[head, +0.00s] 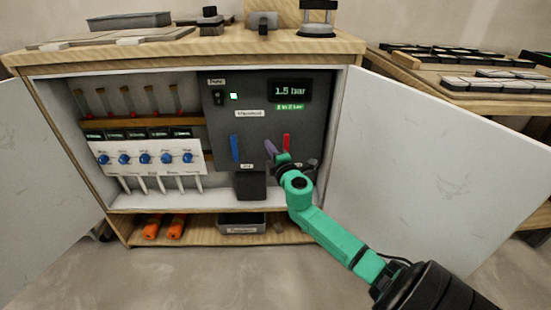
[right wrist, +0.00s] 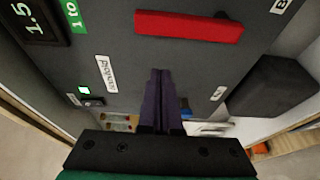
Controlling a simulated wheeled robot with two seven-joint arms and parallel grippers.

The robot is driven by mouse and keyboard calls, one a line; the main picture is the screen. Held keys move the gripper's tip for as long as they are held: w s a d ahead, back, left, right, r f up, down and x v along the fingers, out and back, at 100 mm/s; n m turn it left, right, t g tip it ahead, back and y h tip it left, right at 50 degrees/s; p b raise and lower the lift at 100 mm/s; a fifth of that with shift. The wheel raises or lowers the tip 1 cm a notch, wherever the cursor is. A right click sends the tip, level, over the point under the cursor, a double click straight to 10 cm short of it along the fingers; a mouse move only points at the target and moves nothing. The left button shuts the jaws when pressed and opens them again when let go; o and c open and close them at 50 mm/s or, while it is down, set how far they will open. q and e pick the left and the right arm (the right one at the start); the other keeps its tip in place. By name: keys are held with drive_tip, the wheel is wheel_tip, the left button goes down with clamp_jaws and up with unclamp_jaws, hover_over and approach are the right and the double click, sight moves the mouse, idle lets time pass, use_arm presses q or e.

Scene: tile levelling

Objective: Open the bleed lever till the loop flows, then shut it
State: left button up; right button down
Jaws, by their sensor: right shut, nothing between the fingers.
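A red lever (head: 286,142) stands upright on the grey panel (head: 215,130) inside the open cabinet. It also shows in the right wrist view (right wrist: 188,26), where the label by its lower end begins with "B". A blue lever (head: 235,148) stands upright to its left. The display (head: 290,90) reads 1.5 bar, with a green "1 to 2 bar" label under it. My right gripper (head: 270,147) is in front of the panel between the levers. Its purple fingers (right wrist: 160,75) are shut and empty, apart from the red lever. My left gripper is out of view.
A switch (head: 218,97) with a green light is at the panel's upper left. A dark box (head: 250,185) sits below the levers. Blue knobs (head: 145,158) line a white manifold at left. The open right door (head: 430,150) stands beside my right arm.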

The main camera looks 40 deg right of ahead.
sight(286, 145)
drive_tip(key=shift+s+d, duration=0.55)
drive_tip(key=shift+d, duration=0.3)
drive_tip(key=shift+s+d, duration=0.5)
drive_tip(key=shift+d, duration=0.3)
drive_tip(key=shift+b, duration=0.35)
